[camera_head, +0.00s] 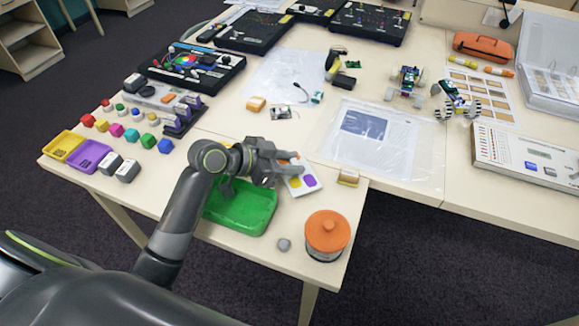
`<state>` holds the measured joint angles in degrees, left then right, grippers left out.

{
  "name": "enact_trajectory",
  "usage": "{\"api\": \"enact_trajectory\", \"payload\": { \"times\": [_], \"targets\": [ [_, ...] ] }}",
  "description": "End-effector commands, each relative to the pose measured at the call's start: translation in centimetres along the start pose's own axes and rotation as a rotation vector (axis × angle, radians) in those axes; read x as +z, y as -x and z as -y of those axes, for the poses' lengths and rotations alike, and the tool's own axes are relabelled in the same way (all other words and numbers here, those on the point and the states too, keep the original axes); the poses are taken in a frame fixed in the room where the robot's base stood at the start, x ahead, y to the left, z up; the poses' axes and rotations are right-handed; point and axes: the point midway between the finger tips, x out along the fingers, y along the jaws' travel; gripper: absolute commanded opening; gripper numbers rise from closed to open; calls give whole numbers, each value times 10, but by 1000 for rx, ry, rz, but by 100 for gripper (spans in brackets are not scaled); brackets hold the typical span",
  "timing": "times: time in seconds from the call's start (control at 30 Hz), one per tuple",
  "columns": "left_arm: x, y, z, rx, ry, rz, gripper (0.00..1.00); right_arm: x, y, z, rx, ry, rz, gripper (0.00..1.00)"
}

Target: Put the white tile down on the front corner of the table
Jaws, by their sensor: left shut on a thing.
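The white tile (296,186) shows in the head view with purple, yellow and orange patches on its face. My left gripper (287,168) is shut on it and covers part of its left side. The tile is above the table (216,152), just right of the green tray (265,222); I cannot tell how high. The near right corner of the table has a jar with an orange lid (328,230) and a small grey knob (284,244) beside it. My right gripper is not in view.
A small tan-and-white block (349,177) lies right of the tile. Yellow (62,144) and purple (89,156) trays and several coloured pieces fill the left end. A plastic-covered sheet (372,140) lies behind.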

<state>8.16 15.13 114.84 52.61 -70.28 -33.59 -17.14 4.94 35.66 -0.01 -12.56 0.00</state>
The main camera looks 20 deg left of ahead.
Motion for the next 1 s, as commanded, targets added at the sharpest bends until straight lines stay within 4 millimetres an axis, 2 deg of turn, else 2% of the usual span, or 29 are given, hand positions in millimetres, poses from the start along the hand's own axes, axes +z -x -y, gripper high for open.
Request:
{"api": "enact_trajectory", "payload": {
  "times": [0.17,0.53,0.57,0.7,1.0],
  "targets": [
    [18,-10,0,1,3,0,7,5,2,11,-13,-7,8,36],
    [22,-12,0,0,0,-1,7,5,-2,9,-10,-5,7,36],
    [22,-12,0,0,0,-1,31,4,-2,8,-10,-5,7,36],
    [22,-12,0,0,1,-1,50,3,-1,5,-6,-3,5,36],
    [21,-11,0,1,2,0,52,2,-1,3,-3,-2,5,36]
  ]
}}
